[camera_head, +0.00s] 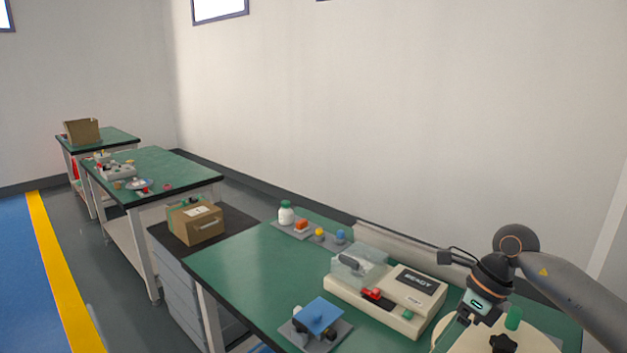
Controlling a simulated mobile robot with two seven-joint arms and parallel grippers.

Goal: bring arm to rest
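My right arm comes in from the right edge and bends down over the right end of the green workbench (240,262). Its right gripper (452,335) points down at the bottom of the picture, beside a round cream-coloured part (540,345) with a green knob and a black knob. The fingertips are cut off or too small to read, so I cannot tell whether they are open or hold anything. My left gripper is not in view. A cream machine (388,300) with a clear cover, a red part and a dark label stands on the bench left of my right gripper.
A blue-topped device on a grey plate (335,340) stands at the bench's front. A grey tray (280,226) with a white bottle and coloured parts lies at the back. A cardboard box (195,224) sits on a drawer cabinet. Two more benches stand left; the bench's left part is clear.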

